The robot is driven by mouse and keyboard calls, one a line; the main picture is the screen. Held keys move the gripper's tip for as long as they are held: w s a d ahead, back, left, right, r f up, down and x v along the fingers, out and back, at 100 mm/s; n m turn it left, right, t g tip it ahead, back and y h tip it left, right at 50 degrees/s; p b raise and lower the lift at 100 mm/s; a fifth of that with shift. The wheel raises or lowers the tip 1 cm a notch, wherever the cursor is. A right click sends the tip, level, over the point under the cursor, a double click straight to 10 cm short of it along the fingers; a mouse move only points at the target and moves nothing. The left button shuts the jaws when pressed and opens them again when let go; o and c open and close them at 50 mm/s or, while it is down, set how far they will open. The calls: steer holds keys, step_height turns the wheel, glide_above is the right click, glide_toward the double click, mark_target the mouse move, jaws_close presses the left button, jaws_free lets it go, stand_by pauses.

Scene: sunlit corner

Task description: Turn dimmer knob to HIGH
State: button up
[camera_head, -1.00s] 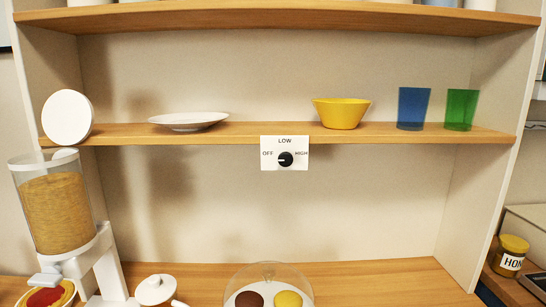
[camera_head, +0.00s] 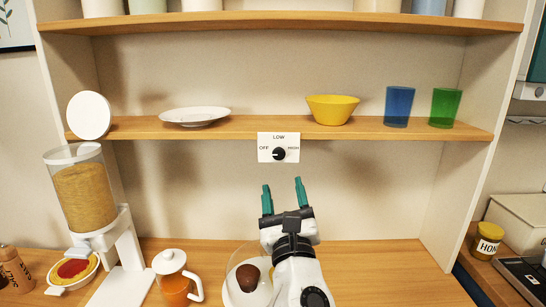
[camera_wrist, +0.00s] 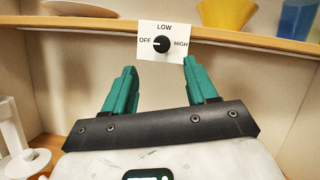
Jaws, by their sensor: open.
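The black dimmer knob (camera_head: 279,154) sits on a white plate (camera_head: 265,140) marked OFF, LOW and HIGH, fixed to the front edge of the middle shelf. The knob's light pointer line faces left, toward OFF; the knob (camera_wrist: 161,44) also shows in the wrist view. My gripper (camera_head: 283,190) has teal fingers spread apart and empty. It is below and in front of the knob, apart from it. In the wrist view the knob appears beyond and between the fingertips (camera_wrist: 160,64).
On the middle shelf (camera_head: 230,127) stand a white plate (camera_head: 195,116), a yellow bowl (camera_head: 332,109), a blue cup (camera_head: 398,106) and a green cup (camera_head: 444,107). Below are a cereal dispenser (camera_head: 88,195), an orange teapot (camera_head: 174,285) and a glass dome (camera_head: 240,262). Space around the knob is clear.

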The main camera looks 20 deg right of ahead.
mark_target(279, 155)
steer(key=x, duration=1)
steer(key=shift+w+d, duration=0.15)
steer(key=shift+c, duration=0.3)
steer(key=c, duration=1)
steer(key=shift+f, duration=0.1)
steer(key=shift+m, duration=0.3)
